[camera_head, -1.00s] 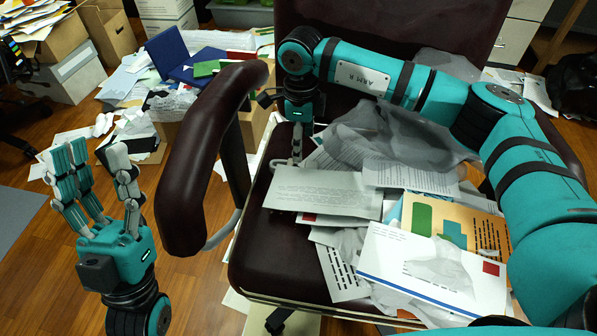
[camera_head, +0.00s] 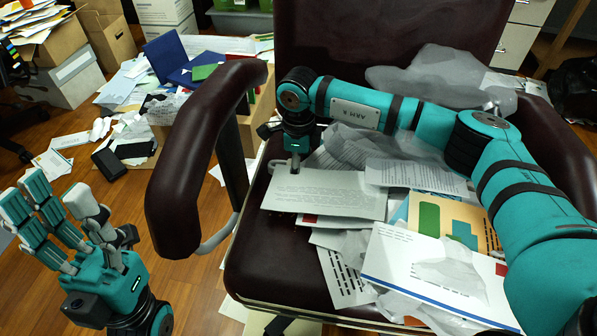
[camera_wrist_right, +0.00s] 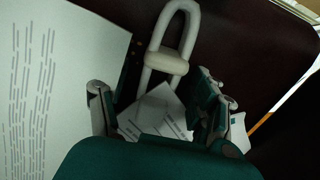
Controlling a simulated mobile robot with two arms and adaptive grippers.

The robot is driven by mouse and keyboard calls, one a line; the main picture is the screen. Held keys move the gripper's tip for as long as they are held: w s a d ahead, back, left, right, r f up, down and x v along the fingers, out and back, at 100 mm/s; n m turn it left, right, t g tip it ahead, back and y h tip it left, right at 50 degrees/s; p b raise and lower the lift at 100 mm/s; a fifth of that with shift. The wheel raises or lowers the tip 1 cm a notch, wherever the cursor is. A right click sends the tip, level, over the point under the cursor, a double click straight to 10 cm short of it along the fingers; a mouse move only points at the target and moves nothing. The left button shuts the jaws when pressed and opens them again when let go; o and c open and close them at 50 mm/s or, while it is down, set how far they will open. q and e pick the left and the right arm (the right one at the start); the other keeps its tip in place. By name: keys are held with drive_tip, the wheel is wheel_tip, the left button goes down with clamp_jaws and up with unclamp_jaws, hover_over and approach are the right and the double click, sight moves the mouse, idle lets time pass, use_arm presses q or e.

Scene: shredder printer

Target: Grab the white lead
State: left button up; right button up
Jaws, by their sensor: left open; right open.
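The white lead (camera_wrist_right: 187,28) shows in the right wrist view as a pale loop with a band around it, on the dark chair seat (camera_wrist_right: 240,50). My right gripper (camera_wrist_right: 160,105) is open, with the lead's banded part just beyond and between its fingers; I see no grip on it. My left gripper (camera_head: 50,215) is open and empty, above the floor left of the chair.
Papers and envelopes (camera_head: 440,270) cover much of the seat. Grey plastic (camera_head: 430,75) lies toward the backrest. The chair's armrest (camera_head: 195,150) stands between my two grippers. A printed sheet (camera_wrist_right: 60,100) is close to the left finger in the wrist view. Boxes and papers clutter the floor behind.

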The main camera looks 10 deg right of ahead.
drive_tip(key=shift+c, duration=0.2)
drive_tip(key=c, duration=1.3)
